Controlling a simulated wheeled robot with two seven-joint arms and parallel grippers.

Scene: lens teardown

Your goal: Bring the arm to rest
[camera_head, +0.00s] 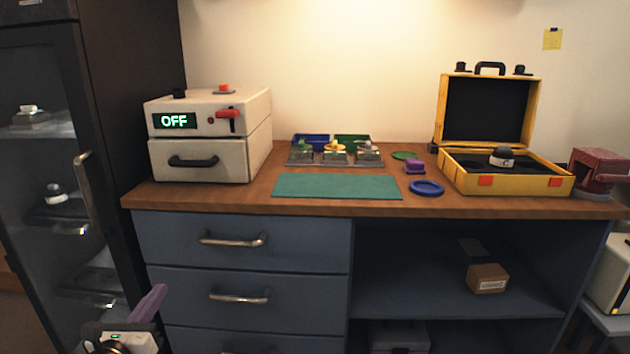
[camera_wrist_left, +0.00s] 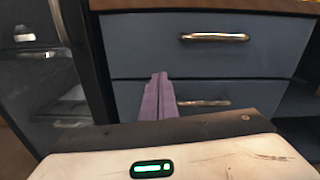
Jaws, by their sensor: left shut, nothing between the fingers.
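My left gripper (camera_head: 150,303) is low at the bottom left of the head view, in front of the blue drawers and apart from them. Its purple fingers are together with nothing between them. In the left wrist view the shut fingers (camera_wrist_left: 158,95) point at the drawer fronts, and a drawer handle (camera_wrist_left: 204,103) appears beyond them. My right gripper is not in view.
A wooden-topped workbench (camera_head: 230,199) carries a white box reading OFF (camera_head: 207,130), a green mat (camera_head: 337,187), small trays (camera_head: 334,158), a blue ring (camera_head: 426,188) and an open yellow case (camera_head: 505,182). A dark glass-door cabinet (camera_head: 95,110) stands left.

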